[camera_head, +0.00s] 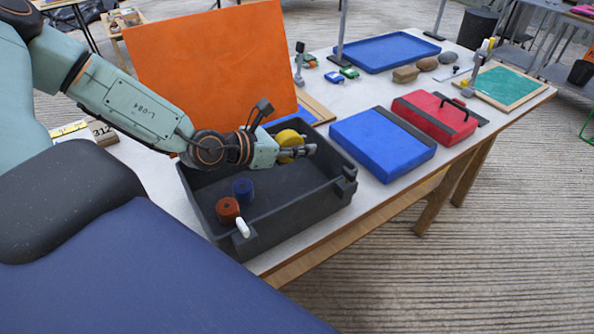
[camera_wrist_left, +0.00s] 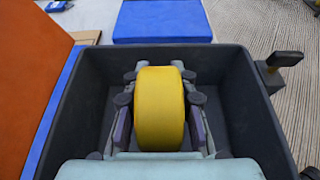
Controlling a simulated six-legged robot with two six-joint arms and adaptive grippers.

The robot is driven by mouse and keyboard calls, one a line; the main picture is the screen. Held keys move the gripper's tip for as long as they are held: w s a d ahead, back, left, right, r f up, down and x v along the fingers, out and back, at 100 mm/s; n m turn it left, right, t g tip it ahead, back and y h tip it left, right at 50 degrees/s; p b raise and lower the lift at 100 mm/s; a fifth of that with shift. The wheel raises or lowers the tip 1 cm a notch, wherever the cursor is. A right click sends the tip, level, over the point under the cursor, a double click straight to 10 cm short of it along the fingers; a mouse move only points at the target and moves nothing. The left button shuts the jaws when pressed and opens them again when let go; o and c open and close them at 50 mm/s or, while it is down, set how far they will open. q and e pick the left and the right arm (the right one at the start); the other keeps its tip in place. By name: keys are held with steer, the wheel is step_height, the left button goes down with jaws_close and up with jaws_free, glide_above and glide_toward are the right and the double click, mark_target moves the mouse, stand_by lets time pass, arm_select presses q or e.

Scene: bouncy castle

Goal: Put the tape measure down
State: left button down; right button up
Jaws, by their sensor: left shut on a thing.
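The yellow tape measure (camera_wrist_left: 159,108) is a round, thick disc held between the fingers of my left gripper (camera_wrist_left: 159,90). It also shows in the head view (camera_head: 290,146), partly hidden by the gripper. My left gripper (camera_head: 290,150) is shut on it and hangs over the far right part of a dark grey open crate (camera_head: 290,230). In the wrist view the crate walls (camera_wrist_left: 250,110) surround the gripper. I cannot tell how far the tape measure is above the crate floor. My right gripper is not in view.
A red-orange roll (camera_head: 228,210) and a blue roll (camera_head: 243,190) stand in the crate's near left part. An orange panel (camera_head: 215,65) rises behind it. A blue case (camera_head: 382,143) and a red case (camera_head: 437,117) lie to the right. A blue tray (camera_head: 385,50) is at the back.

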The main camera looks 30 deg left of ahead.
mark_target(292, 159)
arm_select(q)
step_height(292, 159, down, 3)
steer(key=shift+d+b, duration=0.15)
steer(key=shift+b, duration=0.65)
steer(key=shift+w+d+f, duration=0.1)
steer(key=shift+d+f, duration=0.15)
steer(key=f, duration=0.1)
steer(key=f+b, duration=0.2)
steer(key=shift+a, duration=0.25)
steer(key=shift+f+b, duration=0.3)
steer(key=shift+b, duration=0.05)
steer(key=shift+w+d+r, duration=0.1)
steer(key=shift+d+r, duration=0.05)
steer(key=shift+d, duration=0.05)
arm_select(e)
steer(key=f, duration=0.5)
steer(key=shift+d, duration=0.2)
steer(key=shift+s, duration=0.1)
